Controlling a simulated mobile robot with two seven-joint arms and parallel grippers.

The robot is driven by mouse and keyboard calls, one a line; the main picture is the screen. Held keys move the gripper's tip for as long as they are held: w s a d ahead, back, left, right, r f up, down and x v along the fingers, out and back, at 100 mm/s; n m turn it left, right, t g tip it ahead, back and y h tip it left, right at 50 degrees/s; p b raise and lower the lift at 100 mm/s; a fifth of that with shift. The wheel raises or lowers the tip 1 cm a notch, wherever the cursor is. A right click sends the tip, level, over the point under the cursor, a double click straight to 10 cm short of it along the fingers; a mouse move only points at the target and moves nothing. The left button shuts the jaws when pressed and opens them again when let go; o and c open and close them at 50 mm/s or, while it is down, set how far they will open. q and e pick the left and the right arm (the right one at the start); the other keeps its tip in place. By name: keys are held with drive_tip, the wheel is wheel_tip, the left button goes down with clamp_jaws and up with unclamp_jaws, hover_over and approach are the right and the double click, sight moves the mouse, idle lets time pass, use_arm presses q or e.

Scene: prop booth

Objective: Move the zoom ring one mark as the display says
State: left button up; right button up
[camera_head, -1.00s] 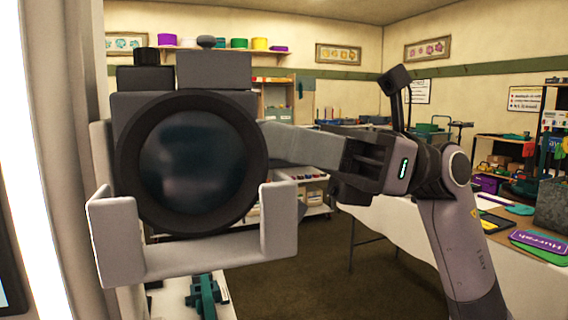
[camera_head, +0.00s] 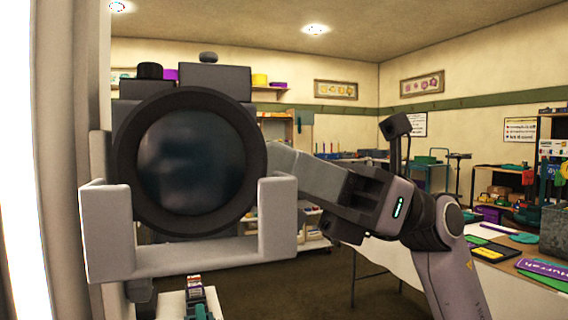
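A dark camera with a big round lens (camera_head: 190,165) fills the left of the head view, its glass facing me. A grey U-shaped bracket (camera_head: 190,258) stands in front of its lower part, with one upright on each side. The lens has a thick black rim; I cannot make out a separate zoom ring or any marks. My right gripper (camera_head: 287,162) reaches in from the right, its grey fingers pointing left to the camera's right side. Its tips are hidden behind the lens and bracket, so contact and opening cannot be told. My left gripper is not in view. No readable display shows.
A pale post and bright strip (camera_head: 40,160) close off the far left. A white-covered table (camera_head: 500,290) with signs and props stands at the right. Shelves and pictures line the back wall. Dark open floor (camera_head: 300,280) lies between.

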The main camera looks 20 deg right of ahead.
drive_tip(key=b+v, duration=0.1)
drive_tip(key=v, duration=0.6)
idle(0.6)
